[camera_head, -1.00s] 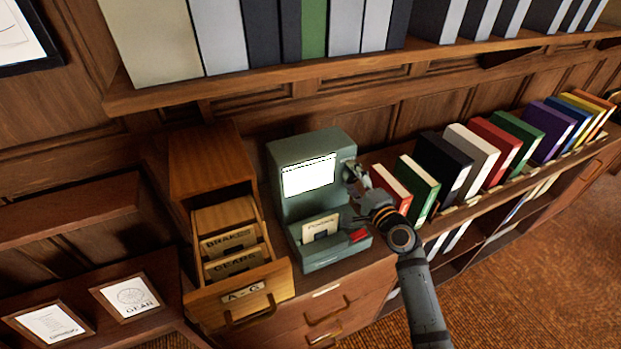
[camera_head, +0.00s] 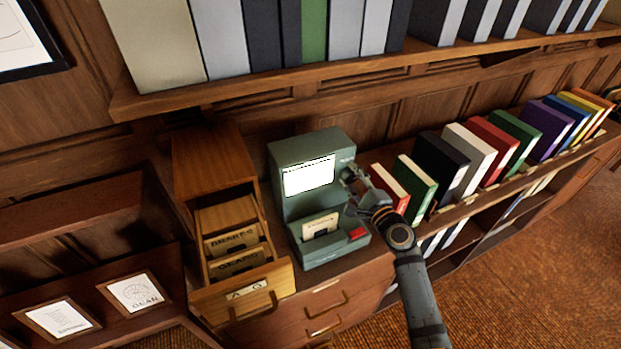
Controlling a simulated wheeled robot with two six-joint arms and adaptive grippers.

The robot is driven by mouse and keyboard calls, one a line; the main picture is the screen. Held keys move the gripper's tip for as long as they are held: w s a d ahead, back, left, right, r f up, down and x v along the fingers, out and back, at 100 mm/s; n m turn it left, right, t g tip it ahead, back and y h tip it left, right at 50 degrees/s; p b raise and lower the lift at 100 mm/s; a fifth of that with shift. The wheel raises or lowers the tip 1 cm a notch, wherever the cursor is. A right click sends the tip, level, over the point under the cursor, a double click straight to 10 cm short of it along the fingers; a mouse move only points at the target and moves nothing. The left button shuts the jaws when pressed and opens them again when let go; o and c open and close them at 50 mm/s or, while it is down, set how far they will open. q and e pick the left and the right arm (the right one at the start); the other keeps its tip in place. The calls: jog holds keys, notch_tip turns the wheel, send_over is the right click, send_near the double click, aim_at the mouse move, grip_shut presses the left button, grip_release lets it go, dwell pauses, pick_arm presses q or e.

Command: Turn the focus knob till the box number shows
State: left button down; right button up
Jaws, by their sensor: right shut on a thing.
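The grey-green reader (camera_head: 290,207) stands on the cabinet top. Its bright screen (camera_head: 308,176) shows faint dark marks near the top that are too small to read. A pale card (camera_head: 320,226) sits in the slot below the screen, and a red button (camera_head: 357,233) is at the lower right. My right gripper (camera_head: 349,178) is at the right side of the reader, beside the screen, shut on the focus knob, which its fingers mostly hide. My left gripper is not in view.
An open wooden card drawer (camera_head: 245,291) labelled A–G juts out left of the reader, with dividers reading BRAKES and GEARS. A red book (camera_head: 389,187) and several others stand close right of my right gripper. A shelf of binders (camera_head: 350,75) overhangs behind.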

jog(key=n+b, duration=0.4)
jog(key=n, duration=0.1)
jog(key=shift+f, duration=0.4)
jog(key=shift+r+n, duration=0.25)
jog(key=shift+n, duration=0.25)
jog(key=shift+r, duration=0.1)
